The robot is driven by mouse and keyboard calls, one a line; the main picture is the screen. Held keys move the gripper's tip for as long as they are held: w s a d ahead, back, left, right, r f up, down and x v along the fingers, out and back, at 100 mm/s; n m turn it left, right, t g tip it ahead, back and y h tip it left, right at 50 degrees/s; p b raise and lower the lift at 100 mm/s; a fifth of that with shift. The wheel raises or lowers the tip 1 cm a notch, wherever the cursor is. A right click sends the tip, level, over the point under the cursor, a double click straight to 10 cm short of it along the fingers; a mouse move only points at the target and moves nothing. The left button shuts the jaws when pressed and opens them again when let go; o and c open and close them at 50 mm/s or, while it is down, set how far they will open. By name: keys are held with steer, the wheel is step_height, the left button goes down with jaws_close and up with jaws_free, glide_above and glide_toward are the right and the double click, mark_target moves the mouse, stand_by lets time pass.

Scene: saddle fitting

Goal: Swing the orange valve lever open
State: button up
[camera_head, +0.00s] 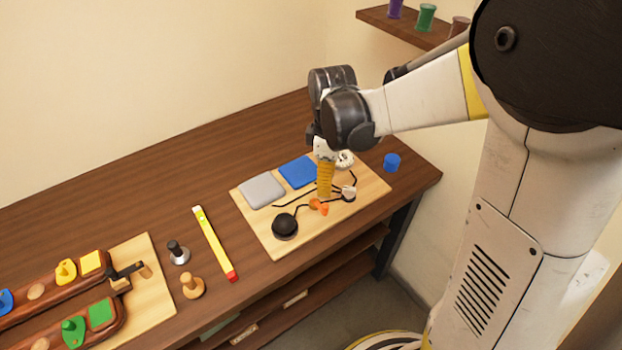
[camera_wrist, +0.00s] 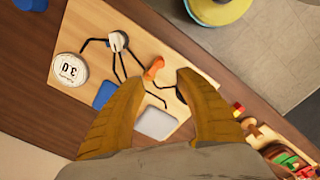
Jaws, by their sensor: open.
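The orange valve lever (camera_head: 318,206) sits on a light wooden board (camera_head: 270,238), beside thin black lines. In the wrist view the lever (camera_wrist: 153,68) shows in the gap just beyond my fingertips. My gripper (camera_head: 325,196) points down over the board, with its ribbed yellow fingers just behind the lever in the head view. In the wrist view my gripper (camera_wrist: 160,78) is open, its two fingers apart with nothing held between them. I cannot tell whether a finger touches the lever.
A black dome (camera_head: 285,226), a white-topped knob (camera_head: 349,192), a grey pad (camera_head: 262,190), a blue pad (camera_head: 298,172) and a round white gauge (camera_wrist: 70,69) share the board. A blue cylinder (camera_head: 392,162) stands to its right, a yellow level (camera_head: 214,243) to its left. The back left table is bare.

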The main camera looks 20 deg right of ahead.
mark_target(325, 205)
step_height(325, 205, down, 11)
steer(key=b, duration=0.3)
steer(key=shift+r+b, duration=0.2)
steer(key=shift+b, duration=0.15)
jaws_close()
